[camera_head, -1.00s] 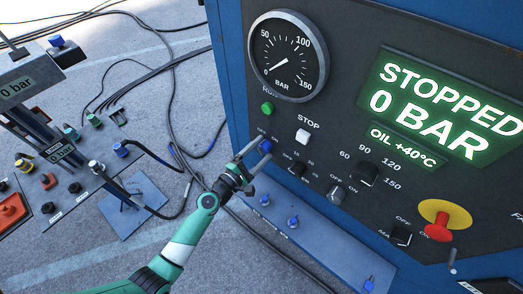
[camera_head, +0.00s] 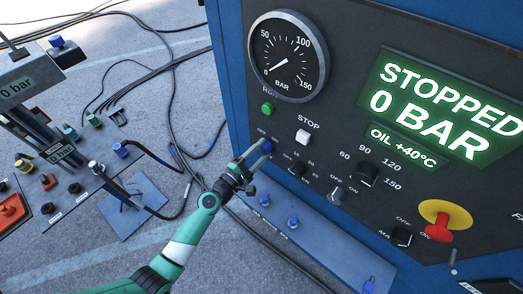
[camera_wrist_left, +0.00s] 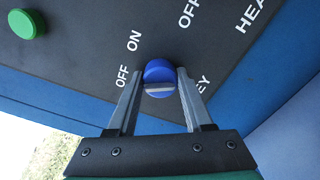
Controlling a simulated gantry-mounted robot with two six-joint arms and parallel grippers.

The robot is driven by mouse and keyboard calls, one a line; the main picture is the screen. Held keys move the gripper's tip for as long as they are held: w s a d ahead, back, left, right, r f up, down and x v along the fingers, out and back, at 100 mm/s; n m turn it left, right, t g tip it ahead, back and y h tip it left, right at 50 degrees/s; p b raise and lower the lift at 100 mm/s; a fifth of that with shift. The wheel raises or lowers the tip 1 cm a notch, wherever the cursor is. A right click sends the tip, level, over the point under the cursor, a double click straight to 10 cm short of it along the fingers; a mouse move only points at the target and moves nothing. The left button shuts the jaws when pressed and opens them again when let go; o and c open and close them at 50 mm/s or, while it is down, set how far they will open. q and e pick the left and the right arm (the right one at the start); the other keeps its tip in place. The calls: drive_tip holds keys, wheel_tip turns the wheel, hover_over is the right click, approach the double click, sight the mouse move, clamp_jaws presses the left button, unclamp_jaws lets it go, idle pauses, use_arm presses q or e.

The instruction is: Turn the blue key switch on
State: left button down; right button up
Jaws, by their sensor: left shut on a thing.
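I cannot tell clearly whether the knob points to OFF or ON. My right gripper is not in view.
The display (camera_head: 440,105) reads STOPPED, 0 BAR. A green RUN button (camera_head: 267,108), a white STOP button (camera_head: 303,136), black selector knobs (camera_head: 366,174) and a red-and-yellow emergency stop (camera_head: 441,217) are nearby. A blue ledge (camera_head: 325,245) runs below the panel.

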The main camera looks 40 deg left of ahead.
use_arm(q)
drive_tip(key=shift+m, duration=0.4)
drive_tip(key=m+b, duration=0.2)
drive_tip(key=m, duration=0.3)
drive_tip(key=shift+f, duration=0.15)
drive_tip(key=m+b, duration=0.2)
drive_tip(key=m, duration=0.4)
drive_tip(key=shift+b, duration=0.3)
drive_tip(key=shift+c, duration=1.5)
unclamp_jaws()
